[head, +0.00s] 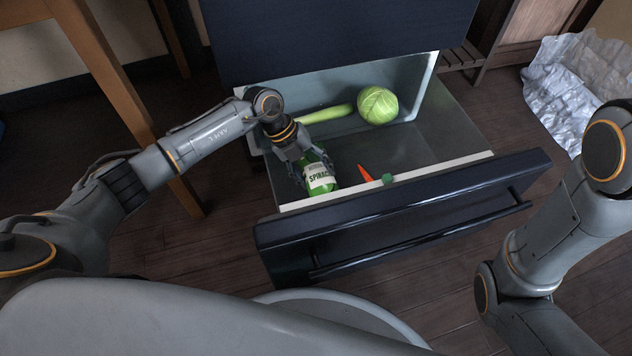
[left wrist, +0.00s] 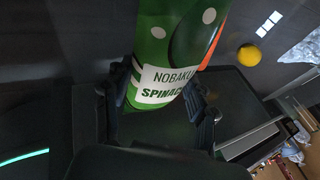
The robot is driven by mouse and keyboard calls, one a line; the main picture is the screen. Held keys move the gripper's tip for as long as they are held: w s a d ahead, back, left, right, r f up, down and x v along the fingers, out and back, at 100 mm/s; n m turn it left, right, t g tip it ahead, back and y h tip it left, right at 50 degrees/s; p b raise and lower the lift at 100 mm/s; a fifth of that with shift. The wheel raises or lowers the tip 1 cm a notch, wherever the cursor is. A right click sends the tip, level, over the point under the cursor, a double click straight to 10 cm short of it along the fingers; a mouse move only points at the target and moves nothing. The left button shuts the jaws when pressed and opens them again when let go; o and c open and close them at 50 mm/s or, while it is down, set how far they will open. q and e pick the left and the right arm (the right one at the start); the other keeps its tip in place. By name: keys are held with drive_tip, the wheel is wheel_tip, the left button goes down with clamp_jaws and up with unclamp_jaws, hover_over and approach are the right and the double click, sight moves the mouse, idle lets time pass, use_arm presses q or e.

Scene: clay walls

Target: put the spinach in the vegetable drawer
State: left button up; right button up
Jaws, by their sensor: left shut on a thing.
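The spinach (head: 319,179) is a green pack with a white label reading "SPINAC…". In the head view it is over the left front part of the open vegetable drawer (head: 400,215), close to the front wall. My left gripper (head: 309,163) is shut on it from above. In the left wrist view the spinach (left wrist: 168,82) sits between the two dark fingers (left wrist: 166,100). I cannot tell whether the pack touches the drawer floor. My right arm shows at the right of the head view, but its gripper is out of view.
In the drawer, a pale green cabbage (head: 377,105) and a long green vegetable (head: 327,114) lie at the back, and a carrot (head: 365,173) near the front. The drawer's right part is bare. A wooden table leg (head: 110,70) stands left; crumpled silvery sheeting (head: 570,85) lies right.

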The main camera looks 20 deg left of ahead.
sight(315, 180)
use_arm(q)
wheel_tip(315, 180, down, 4)
drive_tip(key=shift+r+b, duration=0.15)
drive_tip(key=shift+b, duration=0.85)
drive_tip(key=shift+r, duration=0.2)
drive_tip(key=shift+f, duration=0.65)
drive_tip(key=o, duration=1.6)
